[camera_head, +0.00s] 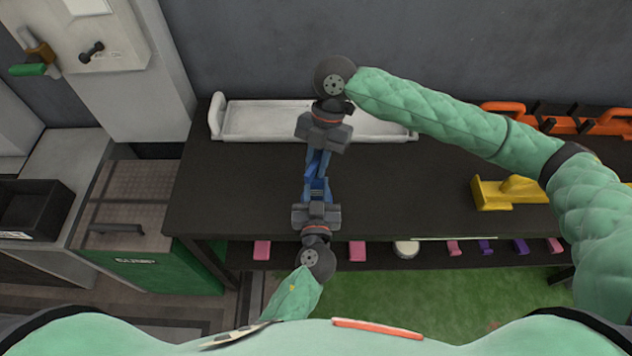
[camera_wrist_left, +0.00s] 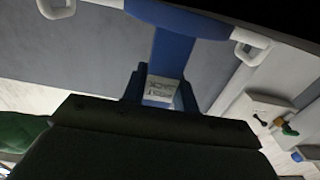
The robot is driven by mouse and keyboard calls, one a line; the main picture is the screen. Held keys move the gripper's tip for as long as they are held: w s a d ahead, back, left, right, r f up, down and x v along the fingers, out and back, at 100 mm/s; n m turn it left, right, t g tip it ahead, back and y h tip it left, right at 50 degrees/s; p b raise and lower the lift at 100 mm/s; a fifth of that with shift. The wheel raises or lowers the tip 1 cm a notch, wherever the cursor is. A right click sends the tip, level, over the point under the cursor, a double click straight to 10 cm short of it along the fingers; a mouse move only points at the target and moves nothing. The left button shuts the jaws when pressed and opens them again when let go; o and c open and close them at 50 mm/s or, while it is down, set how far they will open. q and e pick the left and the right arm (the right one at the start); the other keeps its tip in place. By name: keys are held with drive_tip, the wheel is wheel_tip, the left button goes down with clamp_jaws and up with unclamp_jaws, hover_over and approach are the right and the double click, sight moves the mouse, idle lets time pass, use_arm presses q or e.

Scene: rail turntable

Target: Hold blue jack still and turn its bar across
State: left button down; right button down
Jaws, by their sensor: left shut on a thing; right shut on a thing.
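The blue jack (camera_head: 317,183) is over the dark table, between my two grippers. My left gripper (camera_head: 316,208) is shut on its near end. My right gripper (camera_head: 323,140) is shut on its far end, close to the white tray. The jaws hide both gripped ends, so I cannot tell the bar's exact angle in the head view. In the left wrist view a blue fork-like part with a pale label (camera_wrist_left: 160,90) rises from my dark gripper. A blue crosspiece (camera_wrist_left: 185,22) lies beyond it at the top.
A white tray (camera_head: 255,121) lies at the table's back, just behind my right gripper. A yellow block (camera_head: 505,193) and orange holders (camera_head: 503,107) stand to the right. Pink and purple pieces lie on the lower shelf. A green cabinet (camera_head: 125,225) is at left.

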drive_tip(key=n+h, duration=0.1)
drive_tip(key=n, duration=0.2)
drive_tip(key=shift+n+h, duration=0.3)
drive_tip(key=shift+n, duration=0.4)
drive_tip(key=c, duration=1.7)
unclamp_jaws()
drive_tip(key=shift+h, duration=0.3)
drive_tip(key=o, duration=1.5)
drive_tip(key=shift+r, duration=0.1)
drive_tip(key=shift+r, duration=3.9)
